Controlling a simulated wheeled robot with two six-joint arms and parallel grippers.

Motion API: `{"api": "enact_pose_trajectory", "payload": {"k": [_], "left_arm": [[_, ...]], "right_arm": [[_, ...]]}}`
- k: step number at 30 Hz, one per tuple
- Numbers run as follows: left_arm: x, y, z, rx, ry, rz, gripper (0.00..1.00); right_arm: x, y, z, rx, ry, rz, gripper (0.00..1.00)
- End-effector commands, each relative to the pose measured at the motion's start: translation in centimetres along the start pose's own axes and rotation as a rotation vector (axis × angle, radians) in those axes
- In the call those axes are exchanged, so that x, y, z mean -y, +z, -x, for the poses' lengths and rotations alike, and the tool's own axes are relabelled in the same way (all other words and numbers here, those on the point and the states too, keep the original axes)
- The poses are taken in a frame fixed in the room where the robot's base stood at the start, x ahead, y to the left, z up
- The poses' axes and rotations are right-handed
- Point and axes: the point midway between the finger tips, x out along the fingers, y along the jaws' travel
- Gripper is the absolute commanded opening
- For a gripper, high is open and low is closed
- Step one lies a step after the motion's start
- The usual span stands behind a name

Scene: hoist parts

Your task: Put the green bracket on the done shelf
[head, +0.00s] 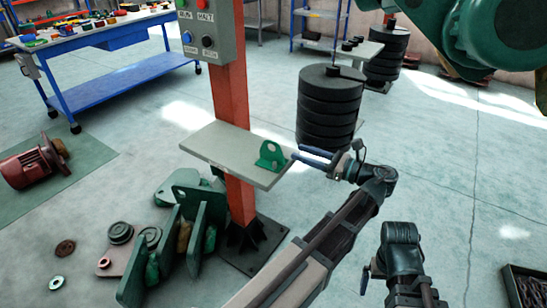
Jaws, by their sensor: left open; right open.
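The green bracket (270,155) stands upright on a grey shelf (222,143) fixed to an orange post, near the shelf's right end. It has a round hole in its upright plate. I cannot tell from any label whether this is the done shelf. My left gripper (297,154) is open, its two blue fingers pointing left towards the bracket. The fingertips are just right of the bracket; whether they touch it is unclear. My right gripper (364,282) is open, low at the right, away from the bracket, with its fingers partly hidden.
A control box (207,30) with buttons sits on the post above the shelf. Large green plates (170,245) and pulleys stand on the floor below. A stack of black weights (328,110) is behind my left gripper. A blue workbench (95,40) is at the back left.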

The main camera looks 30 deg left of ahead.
Motion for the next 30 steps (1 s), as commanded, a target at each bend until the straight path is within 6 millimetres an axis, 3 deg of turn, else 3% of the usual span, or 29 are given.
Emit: {"api": "enact_pose_trajectory", "payload": {"k": [4, 15, 30], "left_arm": [[-0.1, -0.1, -1.3, -0.001, 0.004, 0.001, 0.42], [-0.1, -0.1, -7.6, -0.002, 0.002, 0.003, 0.42], [0.0, 0.0, -9.9, -0.003, 0.003, 0.003, 0.42]], "right_arm": [[0.0, 0.0, 0.0, 0.0, -0.001, 0.001, 1.0], [0.0, 0.0, 0.0, 0.0, -0.002, 0.001, 1.0], [0.0, 0.0, 0.1, 0.0, -0.002, 0.002, 1.0]]}}
